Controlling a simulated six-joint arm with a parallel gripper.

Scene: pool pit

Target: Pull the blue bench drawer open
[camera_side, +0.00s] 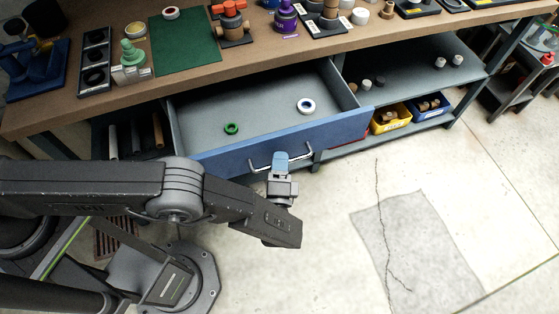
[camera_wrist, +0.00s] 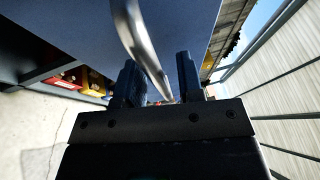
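The blue bench drawer (camera_side: 225,158) is pulled out from under the bench, its inside showing in the side view. Its metal bar handle (camera_side: 262,168) runs along the blue front. In the wrist view the handle (camera_wrist: 135,35) curves down between the two dark fingers of my gripper (camera_wrist: 158,78). The fingers stand apart, with a gap visible beside the bar; I cannot tell whether either touches it. The blue drawer front (camera_wrist: 85,30) fills the upper left there.
A green ring (camera_side: 232,128) and a white-blue ring (camera_side: 306,105) lie in the drawer. The wooden bench top (camera_side: 340,45) holds many parts. A yellow bin (camera_side: 390,118) and a blue bin (camera_side: 430,105) sit on the lower shelf. The floor in front is clear.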

